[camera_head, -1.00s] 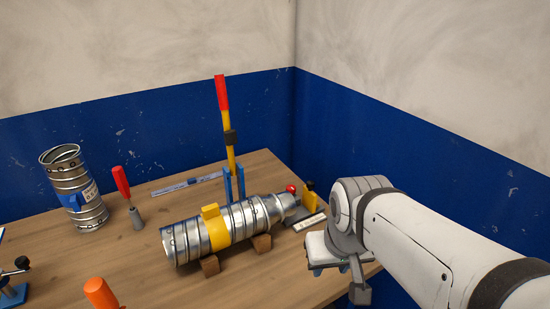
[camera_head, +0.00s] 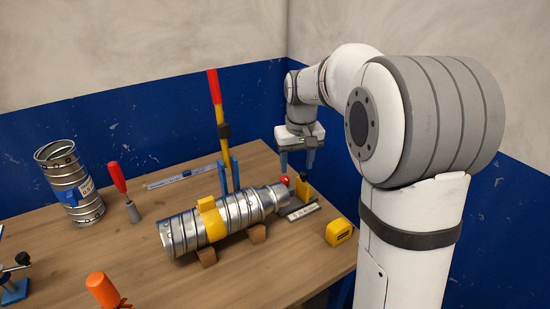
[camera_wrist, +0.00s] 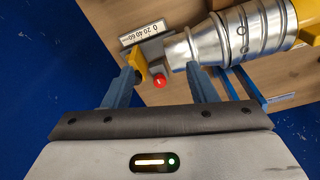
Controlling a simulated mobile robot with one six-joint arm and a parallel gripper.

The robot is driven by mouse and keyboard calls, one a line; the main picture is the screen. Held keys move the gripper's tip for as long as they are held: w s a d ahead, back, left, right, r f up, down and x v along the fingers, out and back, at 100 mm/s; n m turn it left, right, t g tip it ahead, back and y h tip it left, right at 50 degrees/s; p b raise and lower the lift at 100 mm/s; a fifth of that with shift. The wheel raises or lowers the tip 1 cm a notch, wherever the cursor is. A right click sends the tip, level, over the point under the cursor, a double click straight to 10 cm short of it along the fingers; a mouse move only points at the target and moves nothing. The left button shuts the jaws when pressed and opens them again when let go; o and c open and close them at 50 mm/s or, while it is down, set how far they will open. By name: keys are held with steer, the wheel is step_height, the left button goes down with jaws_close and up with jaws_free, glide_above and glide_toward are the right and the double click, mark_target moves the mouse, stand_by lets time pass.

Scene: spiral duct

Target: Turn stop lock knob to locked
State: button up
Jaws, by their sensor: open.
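The small red knob (camera_head: 285,180) sits at the right end of the duct, beside a yellow upright piece (camera_head: 303,186) and a scale plate (camera_head: 303,212). In the wrist view the red knob (camera_wrist: 160,81) shows between my fingertips, with the yellow piece (camera_wrist: 141,62) close to the left finger. I cannot read a lock mark on the knob. My gripper (camera_head: 297,166) points down above the knob, its blue fingers open and empty. It also shows open in the wrist view (camera_wrist: 162,74), apparently not touching the knob.
The spiral duct (camera_head: 235,215) lies on wooden blocks with a yellow clamp around it. A yellow tape measure (camera_head: 339,233) sits at the right table edge. An upright duct piece (camera_head: 70,185) stands at left.

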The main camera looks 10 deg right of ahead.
steer(key=g+p, duration=0.1)
glide_above(285, 179)
steer(key=shift+n, duration=0.4)
step_height(285, 179, down, 8)
steer(key=shift+r, duration=0.15)
steer(key=shift+w+f, duration=0.1)
steer(key=shift+f, duration=0.15)
step_height(285, 179, down, 8)
steer(key=shift+r+p, duration=0.2)
steer(key=shift+p, duration=0.55)
steer(key=shift+c, duration=0.4)
steer(key=c, duration=0.9)
